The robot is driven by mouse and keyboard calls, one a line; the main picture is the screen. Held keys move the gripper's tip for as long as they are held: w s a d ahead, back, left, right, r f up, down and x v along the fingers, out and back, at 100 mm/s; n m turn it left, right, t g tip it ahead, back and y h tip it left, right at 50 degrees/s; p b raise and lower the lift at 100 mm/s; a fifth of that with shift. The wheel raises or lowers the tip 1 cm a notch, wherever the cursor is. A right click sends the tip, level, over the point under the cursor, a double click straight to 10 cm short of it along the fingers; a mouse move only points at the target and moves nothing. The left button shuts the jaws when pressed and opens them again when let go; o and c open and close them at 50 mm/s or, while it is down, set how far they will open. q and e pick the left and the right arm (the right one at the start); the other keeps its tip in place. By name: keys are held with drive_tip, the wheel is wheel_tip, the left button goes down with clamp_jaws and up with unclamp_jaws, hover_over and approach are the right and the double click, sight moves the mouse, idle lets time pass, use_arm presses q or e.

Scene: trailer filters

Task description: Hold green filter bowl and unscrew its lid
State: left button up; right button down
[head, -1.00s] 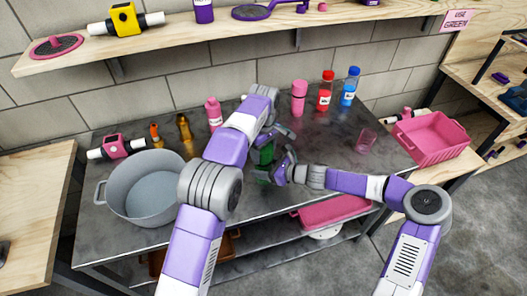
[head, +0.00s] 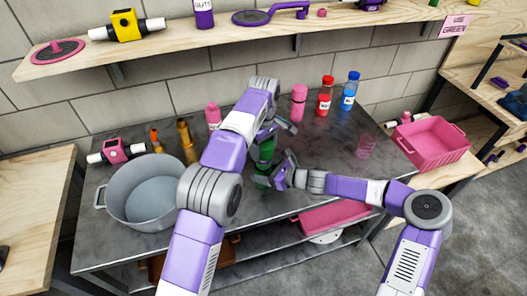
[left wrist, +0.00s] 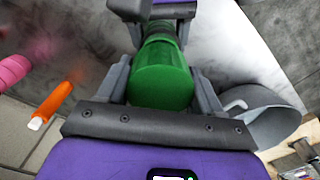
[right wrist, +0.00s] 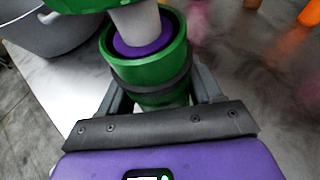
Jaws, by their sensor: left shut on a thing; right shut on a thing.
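The green filter is in two parts, one above the other. My left gripper (head: 281,128) is shut on the upper green part (head: 265,149), which I take for the lid; the left wrist view shows its round closed end (left wrist: 160,85) between the fingers. My right gripper (head: 279,175) is shut on the lower green part, which I take for the bowl (right wrist: 150,68); it has a dark band. The bowl's mouth is open, with a purple ring (right wrist: 140,47) inside. A pale cylinder (right wrist: 134,22) spans the gap up to the lid. Fingers hide much of both parts.
A grey pot (head: 118,208) stands left on the dark metal table (head: 325,155). Pink (head: 299,102), red (head: 326,96) and blue (head: 349,92) bottles stand at the back. A clear pink cup (head: 366,146) and a pink crate (head: 440,146) are at the right.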

drive_tip(key=shift+c, duration=0.6)
unclamp_jaws()
